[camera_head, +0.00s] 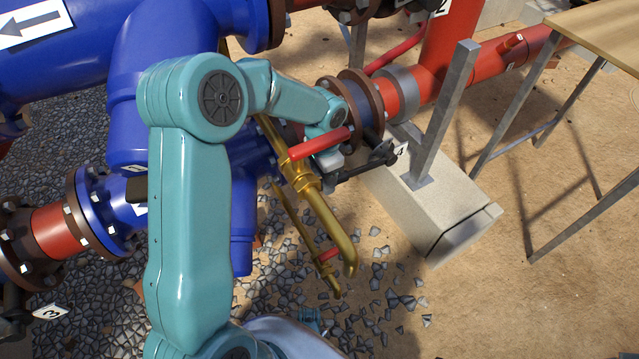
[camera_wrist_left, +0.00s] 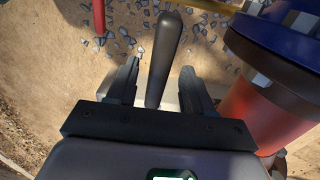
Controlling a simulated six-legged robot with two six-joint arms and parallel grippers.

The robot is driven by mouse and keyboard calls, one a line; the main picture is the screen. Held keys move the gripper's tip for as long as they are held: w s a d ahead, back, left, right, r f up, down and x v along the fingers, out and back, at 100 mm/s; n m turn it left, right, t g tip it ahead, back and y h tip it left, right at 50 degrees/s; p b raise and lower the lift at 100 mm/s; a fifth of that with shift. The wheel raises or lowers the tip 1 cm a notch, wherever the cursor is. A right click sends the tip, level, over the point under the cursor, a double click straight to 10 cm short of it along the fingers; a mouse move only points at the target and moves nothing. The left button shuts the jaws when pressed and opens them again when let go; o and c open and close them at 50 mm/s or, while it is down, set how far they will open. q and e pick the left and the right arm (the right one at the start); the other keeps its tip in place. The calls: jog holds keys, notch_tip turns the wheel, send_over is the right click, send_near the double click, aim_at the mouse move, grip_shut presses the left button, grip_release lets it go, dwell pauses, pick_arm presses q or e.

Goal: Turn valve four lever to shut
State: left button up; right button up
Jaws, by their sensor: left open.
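The valve four lever (camera_wrist_left: 167,45) is a dark, rounded handle in the left wrist view. It stands between the two fingers of my left gripper (camera_wrist_left: 160,88), with a gap visible on each side. The fingers are open and not closed on it. In the head view my left gripper (camera_head: 374,164) is beside the red and blue pipe flange, near the white number 4 tag (camera_head: 401,150). There the dark lever and dark fingers are hard to tell apart. My right gripper is not in view.
A red-handled lever (camera_head: 320,143) on a brass pipe (camera_head: 335,225) is close to my left wrist. A flange (camera_head: 362,105) and red pipe (camera_wrist_left: 262,112) flank the gripper. A concrete block (camera_head: 420,205) with a metal post (camera_head: 446,115) stands right. A table (camera_head: 600,28) is further right.

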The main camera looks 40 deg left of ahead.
pick_arm(q)
jog(key=shift+f, duration=1.1)
grip_shut()
jog(key=shift+s, duration=0.1)
dwell(0.5)
